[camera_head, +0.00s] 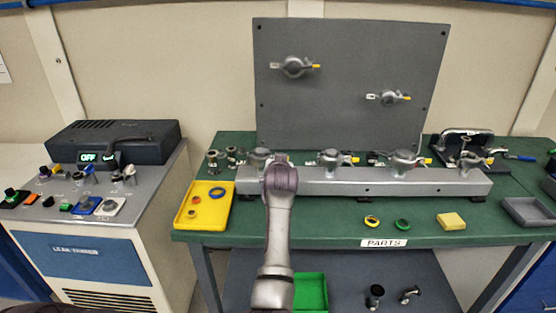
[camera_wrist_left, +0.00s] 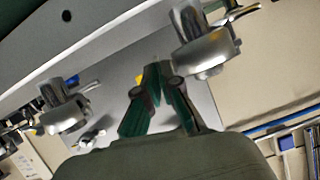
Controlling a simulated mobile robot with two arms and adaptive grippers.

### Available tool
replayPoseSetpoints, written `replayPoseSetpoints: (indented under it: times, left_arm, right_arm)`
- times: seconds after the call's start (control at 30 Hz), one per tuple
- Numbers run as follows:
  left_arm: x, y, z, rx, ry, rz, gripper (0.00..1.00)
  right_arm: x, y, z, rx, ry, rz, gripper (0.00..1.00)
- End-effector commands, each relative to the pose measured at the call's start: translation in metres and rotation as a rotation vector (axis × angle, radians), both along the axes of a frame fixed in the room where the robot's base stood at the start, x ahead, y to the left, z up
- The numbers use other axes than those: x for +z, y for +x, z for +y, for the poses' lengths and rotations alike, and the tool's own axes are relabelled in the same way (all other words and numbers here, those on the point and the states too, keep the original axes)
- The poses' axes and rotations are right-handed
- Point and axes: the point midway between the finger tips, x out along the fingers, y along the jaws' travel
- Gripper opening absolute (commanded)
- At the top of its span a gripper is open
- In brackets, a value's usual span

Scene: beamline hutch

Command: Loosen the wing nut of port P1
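Several metal clamps with wing nuts sit along the grey manifold (camera_head: 400,184). In the head view these include a left clamp (camera_head: 259,158), partly behind my arm, a middle one (camera_head: 331,158) and one further right (camera_head: 403,160). Two more clamps (camera_head: 293,67) (camera_head: 389,97) are on the upright panel. I cannot read which port is P1. My left gripper is hidden behind its own wrist in the head view. In the left wrist view its fingers (camera_wrist_left: 157,70) are close together at the tips, between a near clamp (camera_wrist_left: 205,48) and another clamp (camera_wrist_left: 66,112). I see nothing held. My right gripper is out of view.
A yellow tray (camera_head: 184,222) is left of the manifold. Loose rings and a yellow block (camera_head: 451,220) lie in front of it, with a grey tray (camera_head: 528,212) at right. A leak tester (camera_head: 95,262) stands at left. The grey panel (camera_head: 350,120) rises behind.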

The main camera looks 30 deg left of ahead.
Motion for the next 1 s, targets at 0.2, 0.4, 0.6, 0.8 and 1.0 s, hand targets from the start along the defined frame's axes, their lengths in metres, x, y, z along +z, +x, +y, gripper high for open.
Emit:
replayPoseSetpoints:
  times: [0.2, 0.4, 0.6, 0.8, 1.0]
  left_arm:
    - [0.0027, 0.0001, 0.0014, 0.001, -0.045, -0.033, 0.0]
    - [0.0024, 0.0, 0.0016, 0.0, -0.055, -0.041, 0.0]
    - [0.0024, 0.0002, 0.0017, 0.0, -0.055, -0.041, 0.0]
    - [0.0023, 0.0002, 0.0016, 0.0, -0.055, -0.041, 0.22]
    - [0.0012, 0.0, 0.0013, 0.001, -0.056, -0.038, 0.29]
  right_arm:
    - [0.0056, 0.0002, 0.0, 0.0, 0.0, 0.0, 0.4]
    - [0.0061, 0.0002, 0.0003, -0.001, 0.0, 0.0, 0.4]
    - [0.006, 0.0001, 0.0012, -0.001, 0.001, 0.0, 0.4]
    - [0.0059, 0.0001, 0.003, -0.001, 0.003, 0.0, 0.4]
    - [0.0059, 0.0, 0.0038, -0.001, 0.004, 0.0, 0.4]
